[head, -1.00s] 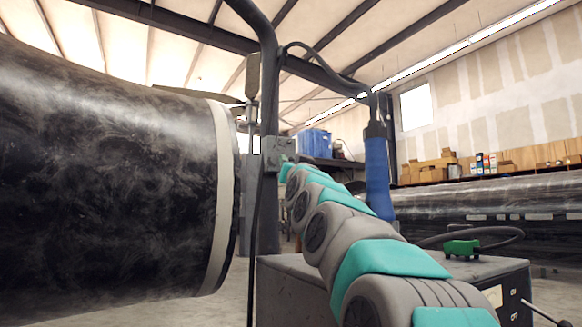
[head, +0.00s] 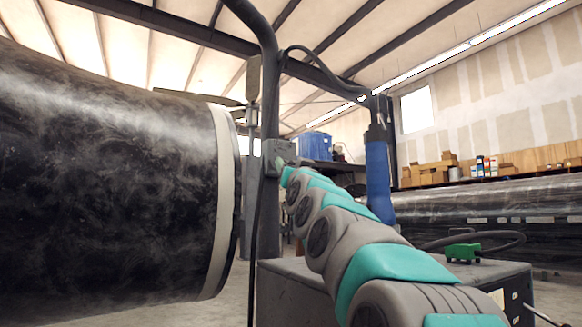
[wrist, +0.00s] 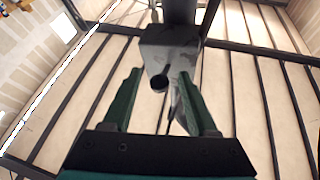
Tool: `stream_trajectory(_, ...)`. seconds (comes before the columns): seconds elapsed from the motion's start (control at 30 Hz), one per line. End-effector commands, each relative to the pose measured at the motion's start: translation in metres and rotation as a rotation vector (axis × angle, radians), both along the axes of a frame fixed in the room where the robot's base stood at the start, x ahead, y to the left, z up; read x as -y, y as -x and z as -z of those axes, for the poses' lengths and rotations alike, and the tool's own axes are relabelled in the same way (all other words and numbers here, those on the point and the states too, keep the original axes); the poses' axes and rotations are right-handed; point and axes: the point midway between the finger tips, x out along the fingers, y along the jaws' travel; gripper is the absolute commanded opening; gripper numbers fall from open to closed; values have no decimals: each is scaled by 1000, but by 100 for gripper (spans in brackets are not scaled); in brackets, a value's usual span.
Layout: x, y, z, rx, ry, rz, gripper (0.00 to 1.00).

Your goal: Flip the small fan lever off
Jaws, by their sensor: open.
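A grey switch box (head: 276,153) is fixed to the upright dark post, right of the large black pipe. In the wrist view the box (wrist: 168,50) is straight ahead, and a small dark lever with a round knob (wrist: 159,83) sticks out from its face. My gripper (wrist: 160,74) is open, with one green finger on each side of the knob. Gaps show between the knob and both fingers, so it is not clamped. In the head view my gripper (head: 287,170) is small and mostly hidden by my arm, close to the box. The lever cannot be made out there.
The black pipe (head: 110,170) with a pale end band fills the left. A grey cabinet (head: 490,285) with a green item (head: 462,252) stands at the lower right. A blue-sleeved hanging tool (head: 379,180) is right of the post. A cable hangs along the post.

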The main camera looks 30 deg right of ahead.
Motion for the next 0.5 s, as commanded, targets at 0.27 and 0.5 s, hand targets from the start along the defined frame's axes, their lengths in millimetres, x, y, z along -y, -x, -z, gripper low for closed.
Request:
stream_trajectory(0.27, -7, 30, 12, 3, 0, -1, 59)
stream_trajectory(0.5, -14, 52, 24, -1, 0, -1, 59)
